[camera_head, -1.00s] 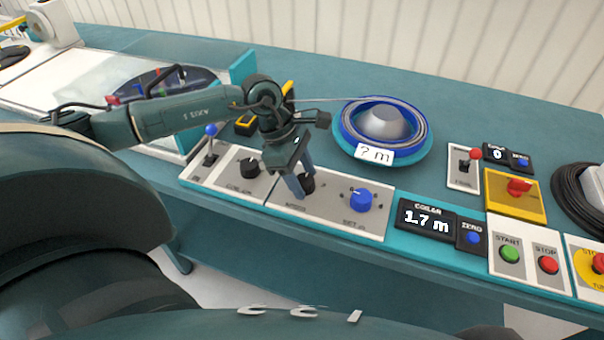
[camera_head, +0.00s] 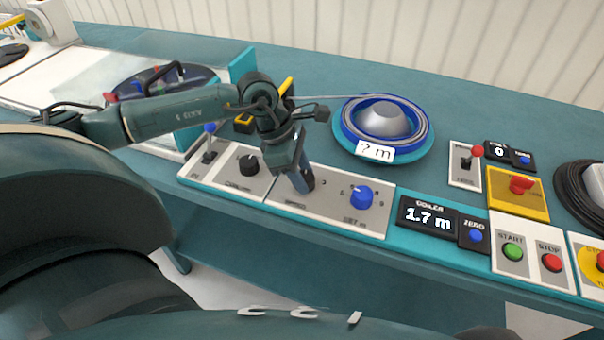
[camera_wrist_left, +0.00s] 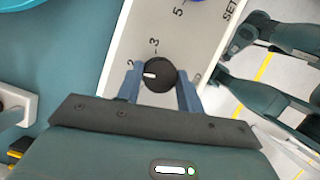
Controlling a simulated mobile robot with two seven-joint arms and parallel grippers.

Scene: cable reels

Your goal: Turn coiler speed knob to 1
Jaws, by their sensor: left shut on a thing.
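The black coiler speed knob (camera_wrist_left: 160,74) sits on a pale panel (camera_wrist_left: 190,42), with a white pointer line. In the left wrist view the pointer faces left, close to the printed 2; a 3 shows above the knob. My left gripper (camera_head: 306,186) is shut on the knob, one finger on each side, as the left wrist view (camera_wrist_left: 160,88) shows. In the head view the fingers hide most of the knob. Any 1 mark is not visible. My right gripper is not in view.
A blue knob (camera_head: 361,197) stands right of the gripped one, and another black knob (camera_head: 249,164) to its left. A blue-tipped lever (camera_head: 209,142) is further left. The coiler display (camera_head: 428,217) reads 1.7 m. A blue reel (camera_head: 388,125) lies behind.

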